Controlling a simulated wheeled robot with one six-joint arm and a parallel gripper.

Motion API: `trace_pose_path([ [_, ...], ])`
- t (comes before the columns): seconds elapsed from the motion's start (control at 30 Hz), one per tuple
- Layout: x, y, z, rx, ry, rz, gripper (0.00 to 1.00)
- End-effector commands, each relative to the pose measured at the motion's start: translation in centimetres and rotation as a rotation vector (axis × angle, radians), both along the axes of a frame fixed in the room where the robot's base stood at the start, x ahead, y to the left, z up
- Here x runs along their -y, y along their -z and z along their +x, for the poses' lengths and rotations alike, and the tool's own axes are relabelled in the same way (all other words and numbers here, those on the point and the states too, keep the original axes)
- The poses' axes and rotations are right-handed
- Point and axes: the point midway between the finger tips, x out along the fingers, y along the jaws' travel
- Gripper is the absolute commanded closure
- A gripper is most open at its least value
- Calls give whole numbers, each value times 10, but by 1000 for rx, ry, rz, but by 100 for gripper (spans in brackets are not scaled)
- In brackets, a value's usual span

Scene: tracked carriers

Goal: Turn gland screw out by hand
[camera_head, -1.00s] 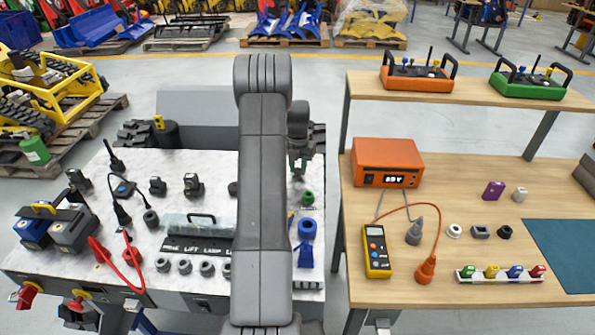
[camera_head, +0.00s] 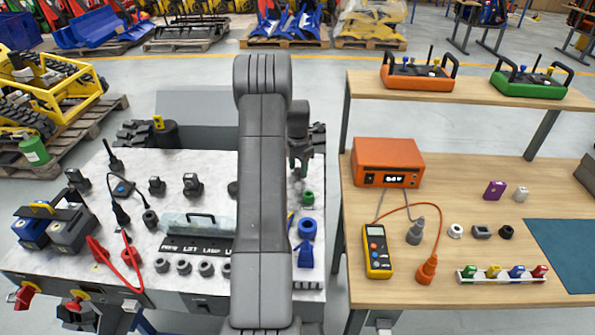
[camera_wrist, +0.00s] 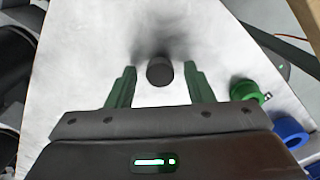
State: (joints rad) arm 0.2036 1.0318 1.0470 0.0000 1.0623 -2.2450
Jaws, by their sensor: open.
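A dark round knob-like part (camera_wrist: 159,71), which looks like the gland screw, stands up from the white panel in the wrist view. My gripper (camera_wrist: 160,74) is open, with one green finger on each side of this part and a visible gap to each. In the head view my gripper (camera_head: 300,168) is over the right part of the white panel, and I cannot make out the dark part there. A green ring-shaped part (camera_head: 307,198) and a blue fitting (camera_head: 306,229) are on the panel nearby; the green one (camera_wrist: 245,90) and the blue one (camera_wrist: 290,132) also show at right in the wrist view.
The panel (camera_head: 205,165) carries several black connectors, red cables (camera_head: 128,262) and a clear cover with a handle (camera_head: 200,221). A wooden bench (camera_head: 450,200) stands to the right with an orange box (camera_head: 387,162) and a yellow meter (camera_head: 377,252). My arm hides the panel's middle.

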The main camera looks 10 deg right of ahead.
Motion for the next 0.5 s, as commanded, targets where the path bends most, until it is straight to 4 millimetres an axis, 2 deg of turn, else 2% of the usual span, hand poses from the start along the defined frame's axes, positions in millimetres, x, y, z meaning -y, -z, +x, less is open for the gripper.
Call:
trace_pose_path([
  [0.2,0,0,0,0,283,0,53],
  [0.4,0,0,0,0,386,0,53],
  [0.5,0,0,0,0,501,0,53],
])
